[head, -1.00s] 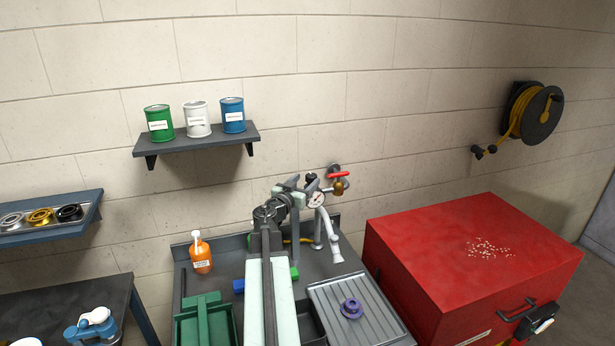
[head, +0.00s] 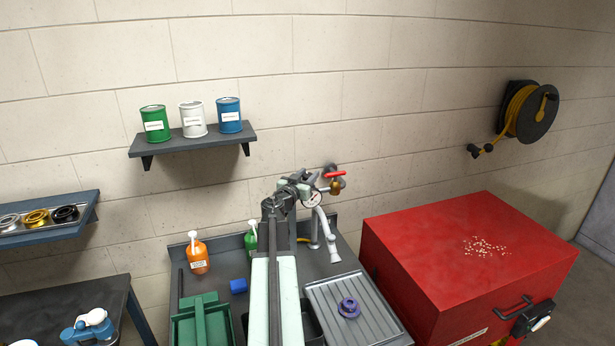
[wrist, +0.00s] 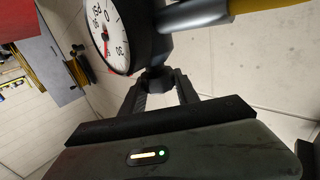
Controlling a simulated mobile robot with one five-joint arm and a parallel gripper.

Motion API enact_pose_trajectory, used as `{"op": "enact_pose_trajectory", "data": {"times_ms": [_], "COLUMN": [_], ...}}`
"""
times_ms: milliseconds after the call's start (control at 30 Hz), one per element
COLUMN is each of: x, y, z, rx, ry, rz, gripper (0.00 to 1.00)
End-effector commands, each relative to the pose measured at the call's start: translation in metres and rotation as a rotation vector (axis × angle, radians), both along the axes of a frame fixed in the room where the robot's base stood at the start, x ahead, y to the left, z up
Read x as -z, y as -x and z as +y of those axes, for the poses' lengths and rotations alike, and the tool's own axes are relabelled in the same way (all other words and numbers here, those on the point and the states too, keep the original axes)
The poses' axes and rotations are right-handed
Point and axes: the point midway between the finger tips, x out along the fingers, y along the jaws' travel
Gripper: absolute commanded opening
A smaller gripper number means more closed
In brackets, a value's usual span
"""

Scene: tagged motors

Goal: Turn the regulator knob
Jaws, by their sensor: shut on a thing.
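The regulator's white-faced gauge (head: 313,199) hangs by the wall above the bench, and it fills the upper left of the wrist view (wrist: 112,35). In the wrist view, my gripper (wrist: 158,82) is shut on the small dark regulator knob (wrist: 157,76), just below the gauge. The two fingers press on opposite sides of the knob. In the head view my gripper (head: 308,181) is at the regulator, just above the gauge, and hides most of the knob there.
A red valve handle (head: 335,174) and brass fitting (head: 336,187) sit close right of my gripper. An orange bottle (head: 197,254), a green bottle (head: 251,238) and a grey ribbed tray (head: 352,311) are on the bench. A red cabinet (head: 460,260) stands right.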

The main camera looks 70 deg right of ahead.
Motion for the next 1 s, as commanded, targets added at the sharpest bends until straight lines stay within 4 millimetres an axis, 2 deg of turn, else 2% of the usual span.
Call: {"op": "enact_pose_trajectory", "data": {"times_ms": [267, 1000], "x": [-0.0001, -0.0003], "y": [0.002, 0.0013], "z": [0.0012, -0.003], "rx": [-0.132, -0.708], "ry": [0.0, 0.001], "rz": [-0.002, 0.0], "gripper": [0.0, 0.0]}}
